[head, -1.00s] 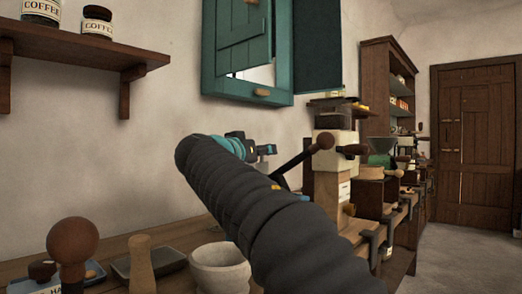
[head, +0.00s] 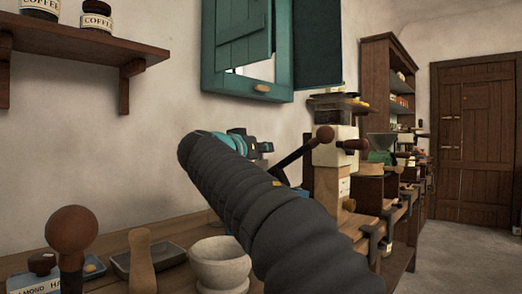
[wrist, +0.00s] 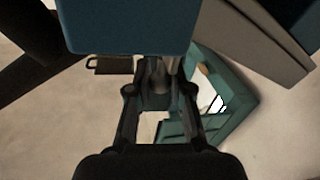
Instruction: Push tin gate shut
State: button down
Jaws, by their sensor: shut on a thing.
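In the wrist view a large blue box-like body (wrist: 125,25) fills the top centre; it may be the tin. A small dark plate with a loop (wrist: 108,65) juts out to the left under it and may be the gate. My gripper (wrist: 160,85) reaches up beneath the blue body, its fingers close together around a narrow grey piece (wrist: 160,76). I cannot tell whether this piece belongs to the gate. In the head view my gripper (head: 262,148) shows only partly behind my dark arm, in front of the wall, and the contact is hidden.
A teal wall cabinet (head: 215,75) hangs above, its door open. A grinder (head: 336,148) with a crank stands to the right. On the counter are a mortar (head: 220,265), a wooden pestle (head: 141,265) and a shallow tray (head: 160,255). A shelf (head: 80,45) with jars is upper left.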

notch_tip(320, 180, down, 2)
jog(key=shift+f+b, duration=0.2)
jog(key=shift+b, duration=0.75)
jog(key=c, duration=1)
grip_release()
jog(key=shift+r, duration=0.1)
jog(key=shift+s+a, duration=0.25)
jog(key=shift+s, duration=0.2)
jog(key=v, duration=1.1)
